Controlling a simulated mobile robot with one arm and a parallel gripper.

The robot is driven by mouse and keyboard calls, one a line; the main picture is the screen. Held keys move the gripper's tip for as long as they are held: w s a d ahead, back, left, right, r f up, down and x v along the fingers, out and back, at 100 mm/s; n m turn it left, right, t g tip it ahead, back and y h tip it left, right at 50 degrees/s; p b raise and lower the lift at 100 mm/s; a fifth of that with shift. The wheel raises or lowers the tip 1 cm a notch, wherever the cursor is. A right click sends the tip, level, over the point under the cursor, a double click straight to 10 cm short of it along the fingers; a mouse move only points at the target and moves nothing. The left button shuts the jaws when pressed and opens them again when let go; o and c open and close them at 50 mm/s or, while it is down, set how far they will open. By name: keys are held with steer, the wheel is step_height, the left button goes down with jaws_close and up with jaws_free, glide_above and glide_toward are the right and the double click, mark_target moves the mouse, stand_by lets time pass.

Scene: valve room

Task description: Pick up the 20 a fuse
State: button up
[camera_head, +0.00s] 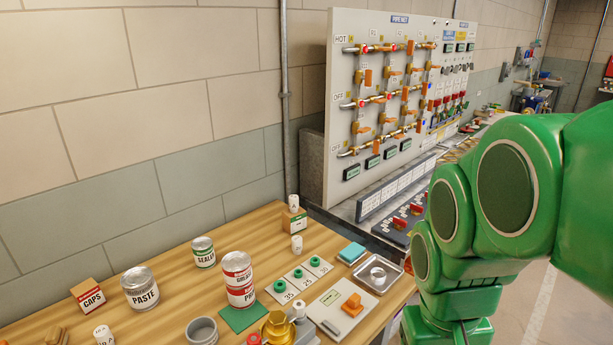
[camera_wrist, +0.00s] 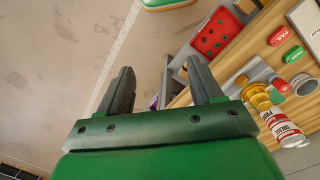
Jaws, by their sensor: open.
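Several small white fuse-like cylinders with dark print stand on the wooden table. One white cylinder (camera_head: 293,203) is on a small box at the back right, one white cylinder (camera_head: 297,244) stands in front of it, and one white cylinder (camera_head: 104,335) is at the front left. Another pale cylinder (camera_head: 298,311) is beside the brass piece. The print is too small to tell which is the 20 A fuse. My gripper (camera_wrist: 160,82) is open and empty, its fingers over the floor beside the table edge. In the head view the fingers are hidden.
The wooden table (camera_head: 180,312) holds a grease can (camera_head: 238,280), a paste can (camera_head: 140,287), a caps box (camera_head: 90,295), green rings on cards (camera_head: 299,272), and a metal tray (camera_head: 378,274). A valve panel (camera_head: 345,80) stands behind on the right. Bare floor (camera_wrist: 60,80) lies left in the wrist view.

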mark_target(299, 240)
steer(key=w+d+n+t+h, duration=0.2)
steer(key=w+t, duration=0.6)
steer(key=w, duration=2.3)
steer(key=w+a+r+n+t+y, duration=0.1)
steer(key=w+a+t+y, duration=0.15)
steer(key=w, duration=0.35)
steer(key=w+a+n+t+y, duration=0.1)
steer(key=w+a+y, duration=0.1)
steer(key=w+a, duration=0.25)
steer(key=w+a+f+n+y, duration=0.1)
steer(key=w+a+n+y, duration=0.35)
steer(key=a, duration=0.65)
steer(key=shift+m+y, duration=0.55)
steer(key=shift+y, duration=0.35)
steer(key=f, duration=1.7)
steer(key=shift+w+d+f, duration=0.15)
steer(key=shift+w+f, duration=0.15)
steer(key=shift+x, duration=1.05)
steer(key=shift+w+d+x, duration=0.15)
steer(key=shift+x, duration=1.25)
steer(key=shift+w+d+x, duration=0.15)
steer(key=shift+x, duration=1.3)
steer(key=shift+r, duration=0.1)
